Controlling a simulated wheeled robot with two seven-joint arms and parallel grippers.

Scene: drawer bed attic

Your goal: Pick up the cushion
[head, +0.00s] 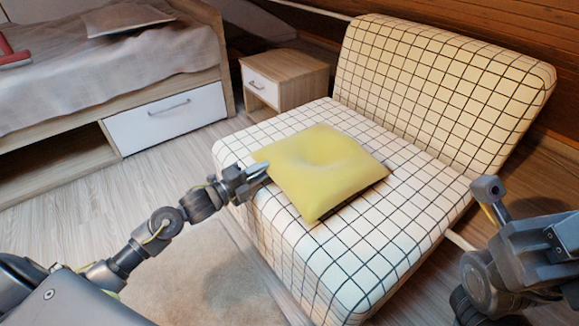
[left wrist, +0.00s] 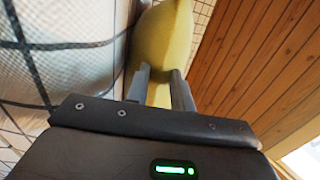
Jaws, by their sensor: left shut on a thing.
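The yellow cushion (head: 322,168) lies on the seat of the checked chair (head: 400,222), its near left corner toward my left arm. My left gripper (head: 262,173) is at that corner and is shut on it. In the left wrist view the two fingers (left wrist: 160,88) stand on either side of the cushion's edge, and the cushion (left wrist: 163,45) extends away beyond them. The cushion appears to rest on the seat. My right arm shows at the lower right of the head view, but its fingertips cannot be made out.
A wooden nightstand (head: 285,80) stands behind the chair's left side. A bed (head: 110,70) with a white drawer (head: 167,118) is at the upper left. A light rug (head: 195,275) lies on the floor in front of the chair. The wooden wall is behind the backrest.

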